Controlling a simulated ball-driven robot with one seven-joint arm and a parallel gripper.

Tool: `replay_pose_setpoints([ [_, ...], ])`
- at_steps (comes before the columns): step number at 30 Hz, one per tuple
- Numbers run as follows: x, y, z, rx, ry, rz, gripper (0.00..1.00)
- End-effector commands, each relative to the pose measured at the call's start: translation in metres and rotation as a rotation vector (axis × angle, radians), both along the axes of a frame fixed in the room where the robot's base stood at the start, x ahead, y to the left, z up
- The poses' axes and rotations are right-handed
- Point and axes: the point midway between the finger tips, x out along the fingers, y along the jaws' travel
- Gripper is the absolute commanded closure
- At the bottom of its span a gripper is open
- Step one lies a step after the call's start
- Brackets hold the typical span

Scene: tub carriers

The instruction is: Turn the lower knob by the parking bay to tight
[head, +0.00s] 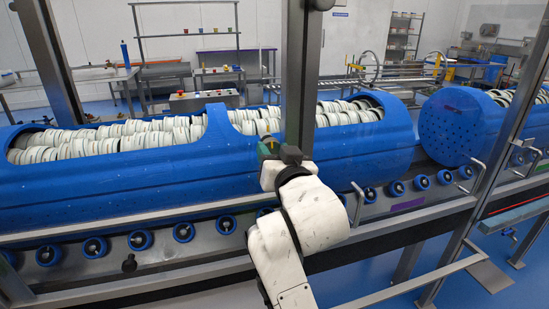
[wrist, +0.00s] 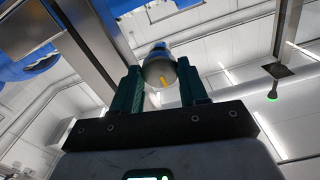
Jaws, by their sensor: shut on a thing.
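In the head view my gripper (head: 268,146) is up against the grey upright post (head: 301,85), in front of the blue tub carrier. My white wrist and gripper hide the knob there. I cannot tell from these frames which way the yellow mark points relative to any tight marking.
A long blue tub carrier (head: 110,184) full of white rings lies behind my arm on blue rollers (head: 140,240). A second blue carrier (head: 462,127) stands to the right. Metal posts flank the line.

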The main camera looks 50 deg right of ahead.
Motion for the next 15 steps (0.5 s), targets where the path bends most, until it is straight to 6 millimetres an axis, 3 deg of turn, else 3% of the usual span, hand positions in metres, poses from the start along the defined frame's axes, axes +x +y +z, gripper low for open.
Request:
replay_pose_setpoints([
  [15, 0.0002, 0.0003, -0.001, 0.081, -0.051, 0.001, 0.87],
])
